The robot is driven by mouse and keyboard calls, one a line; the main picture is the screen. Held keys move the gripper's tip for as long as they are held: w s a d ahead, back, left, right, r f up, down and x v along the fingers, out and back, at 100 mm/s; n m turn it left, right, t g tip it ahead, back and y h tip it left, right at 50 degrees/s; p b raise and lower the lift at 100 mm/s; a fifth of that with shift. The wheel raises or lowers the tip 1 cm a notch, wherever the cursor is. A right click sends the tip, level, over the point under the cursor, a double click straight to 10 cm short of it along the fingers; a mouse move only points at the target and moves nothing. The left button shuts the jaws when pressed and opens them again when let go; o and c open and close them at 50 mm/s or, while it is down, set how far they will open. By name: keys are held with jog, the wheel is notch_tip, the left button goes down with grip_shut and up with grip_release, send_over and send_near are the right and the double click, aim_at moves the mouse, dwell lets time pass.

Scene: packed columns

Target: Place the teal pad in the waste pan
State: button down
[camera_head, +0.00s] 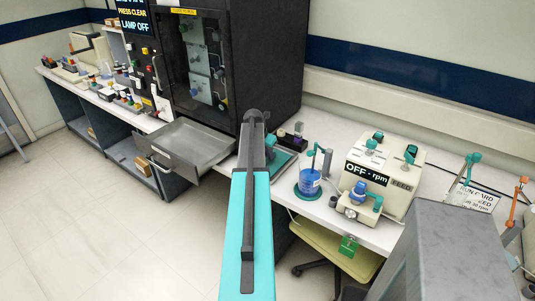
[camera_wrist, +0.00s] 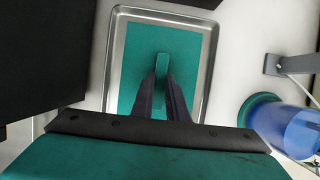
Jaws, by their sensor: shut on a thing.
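The teal pad (camera_wrist: 195,55) shows in the wrist view as a flat rectangle inside a shallow metal tray (camera_wrist: 113,60), with an upright teal tab in its middle. My gripper (camera_wrist: 163,88) is shut on that tab, over the tray. Whether the pad is touching the tray floor or lifted slightly, I cannot tell. In the head view a bit of the teal pad (camera_head: 283,158) shows beside my arm, which hides my gripper. A grey open pan (camera_head: 190,143), which looks like the waste pan, juts out from the black cabinet's front, left of my arm.
The black cabinet (camera_head: 272,70) stands behind the tray. A blue beaker (camera_head: 310,182) on a teal base is close to the tray's right; it also shows in the wrist view (camera_wrist: 288,130). A cream rpm machine (camera_head: 383,172) stands farther right. The floor at left is clear.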

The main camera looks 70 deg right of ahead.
jog(key=shift+f, duration=0.15)
jog(key=c, duration=1.7)
grip_release()
jog(key=shift+c, duration=0.2)
jog(key=shift+r, duration=0.2)
jog(key=b+v, duration=0.2)
jog(key=v, duration=1)
